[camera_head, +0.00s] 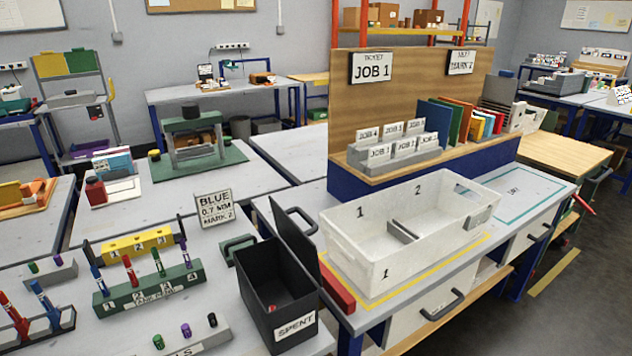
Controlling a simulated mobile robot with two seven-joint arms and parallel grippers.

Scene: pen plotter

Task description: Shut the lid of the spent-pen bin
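The spent-pen bin (258,318) is a black box labelled SPENT at the front centre of the left bench. Its lid (296,240) is open and stands up, tilted, along the bin's right edge. The bin's mouth is uncovered, and a small red item (271,308) shows inside. Neither of my grippers is in view.
A red block (338,288) lies right of the lid, with the white two-section tray (360,257) beyond it. Left of the bin stand a green pen rack (150,293) and a grey cap block (200,336). A dark green block (238,248) and a BLUE sign (215,209) stand behind.

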